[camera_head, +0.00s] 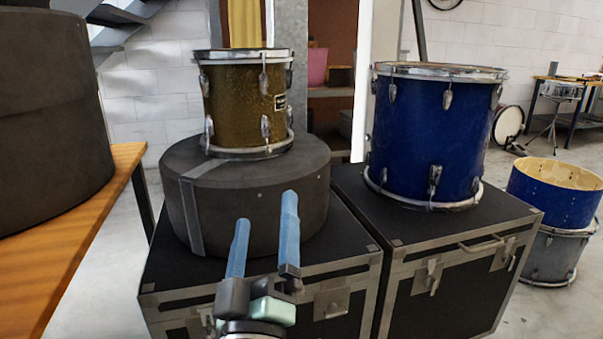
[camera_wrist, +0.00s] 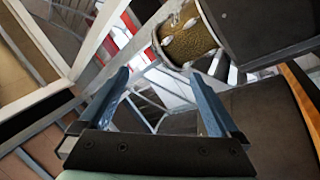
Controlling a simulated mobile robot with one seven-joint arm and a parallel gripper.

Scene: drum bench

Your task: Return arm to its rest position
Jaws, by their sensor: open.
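My gripper (camera_head: 264,232) is open, with its two blue fingers apart and nothing between them. In the head view it is at the bottom centre, in front of the round dark drum case (camera_head: 258,195). It also shows in the wrist view (camera_wrist: 160,100), where the fingers point up the picture and the gap between them is empty. A gold drum (camera_head: 246,103) with chrome rims stands upright on the round case. The gold drum also shows at the top of the wrist view (camera_wrist: 187,40), tilted by the camera angle.
The round case sits on a black flight case (camera_head: 345,262). A blue drum (camera_head: 432,135) stands on a second flight case (camera_head: 440,300) at right. A wooden table (camera_head: 75,250) with a large dark case (camera_head: 50,110) fills the left. Two more drums stand on the floor at far right (camera_head: 555,190).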

